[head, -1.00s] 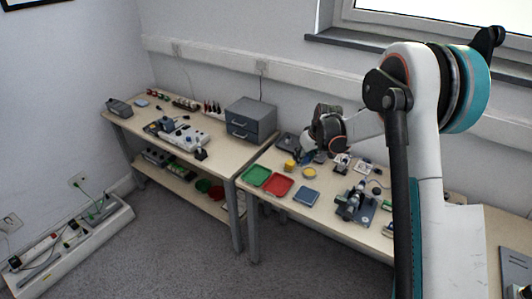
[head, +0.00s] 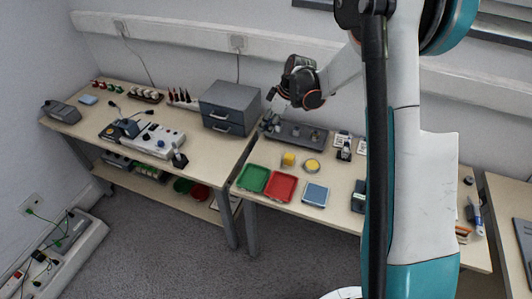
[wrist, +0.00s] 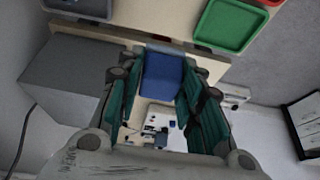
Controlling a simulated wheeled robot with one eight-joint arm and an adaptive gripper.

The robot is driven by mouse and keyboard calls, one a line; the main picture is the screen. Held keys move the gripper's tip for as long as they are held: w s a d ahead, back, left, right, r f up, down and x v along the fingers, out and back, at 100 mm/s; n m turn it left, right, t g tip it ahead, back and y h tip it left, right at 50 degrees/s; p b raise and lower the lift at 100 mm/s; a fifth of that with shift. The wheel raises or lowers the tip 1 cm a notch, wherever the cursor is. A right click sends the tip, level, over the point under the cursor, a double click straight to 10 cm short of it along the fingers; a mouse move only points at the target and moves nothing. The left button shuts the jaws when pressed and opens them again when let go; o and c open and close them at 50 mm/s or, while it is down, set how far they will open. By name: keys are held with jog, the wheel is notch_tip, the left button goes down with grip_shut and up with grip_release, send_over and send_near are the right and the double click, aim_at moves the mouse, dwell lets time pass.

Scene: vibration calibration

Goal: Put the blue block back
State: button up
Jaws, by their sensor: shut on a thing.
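In the wrist view the blue block (wrist: 162,78) sits between the fingers of my gripper (wrist: 160,92), which is shut on it. In the head view my gripper (head: 271,96) hangs above the back left of the right table, just right of the grey drawer cabinet (head: 231,107). The block cannot be made out there. A blue-grey square tray (head: 315,195) lies on the right table, right of a red tray (head: 281,187) and a green tray (head: 253,178).
A yellow block (head: 288,160) and a round yellow dish (head: 312,166) lie behind the trays. A dark grey rack (head: 296,136) stands at the back of the right table. The left table (head: 205,159) holds a white device (head: 158,140) and several small items.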

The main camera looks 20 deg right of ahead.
aim_at(265, 157)
notch_tip(265, 157, down, 15)
jog(key=b, duration=0.4)
jog(key=shift+r, duration=0.1)
jog(key=shift+f+b, duration=0.25)
jog(key=shift+b, duration=0.1)
jog(key=o, duration=1.1)
jog(key=shift+r, duration=0.1)
jog(key=shift+r, duration=0.1)
